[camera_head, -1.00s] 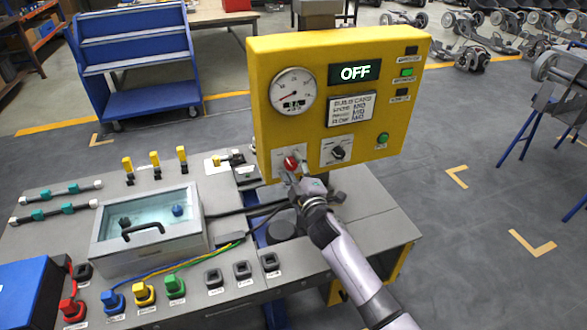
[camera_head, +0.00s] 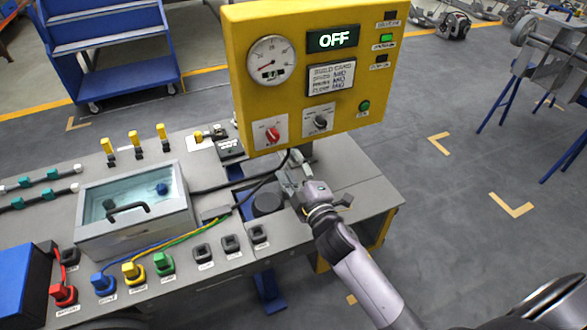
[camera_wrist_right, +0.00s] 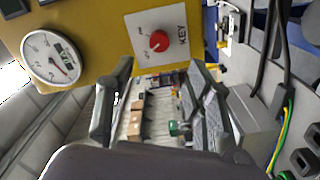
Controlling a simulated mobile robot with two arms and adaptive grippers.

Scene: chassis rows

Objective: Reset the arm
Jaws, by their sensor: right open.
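My right gripper (camera_head: 290,172) is open and empty, just below the lower edge of the yellow control panel (camera_head: 236,60). In the right wrist view its two fingers (camera_wrist_right: 165,85) stand apart with nothing between them, and the red key knob (camera_wrist_right: 159,41) is on the panel beyond them. The head view shows the same red knob (camera_head: 271,134) clear of the fingers. The panel's display (camera_head: 332,39) reads OFF. My left gripper is in neither view.
A grey workbench (camera_head: 215,275) carries a clear-lidded box (camera_head: 135,215), coloured connectors, yellow levers and cables close to my right arm. A black knob (camera_head: 319,122) is beside the red one. A blue cart (camera_head: 105,60) stands behind.

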